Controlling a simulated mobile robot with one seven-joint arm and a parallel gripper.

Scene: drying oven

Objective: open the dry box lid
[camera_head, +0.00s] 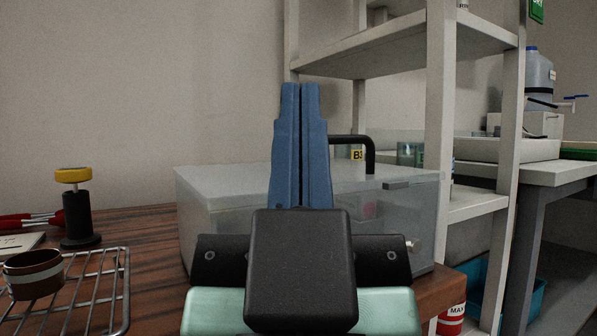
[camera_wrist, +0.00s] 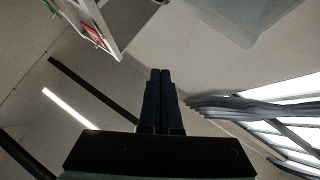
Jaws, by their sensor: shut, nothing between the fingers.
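The dry box (camera_head: 415,230) is a translucent box on the wooden table, behind my gripper in the head view. Its lid (camera_head: 225,180) lies flat on top and looks closed. A black bar handle (camera_head: 370,155) rises from the lid, and its left part is hidden behind my fingers. My gripper (camera_head: 301,88) points upward in front of the box, with its two blue fingers shut together and nothing between them. I cannot tell whether it touches the box. In the wrist view the shut fingers (camera_wrist: 161,72) point at the ceiling, and the box is not seen there.
A wire rack (camera_head: 100,285) with a dark cup (camera_head: 34,272) is at the left. A black stand with a yellow top (camera_head: 75,200) is behind it. A grey shelf frame (camera_head: 440,110) rises close to the box's right. The wall behind the box is bare.

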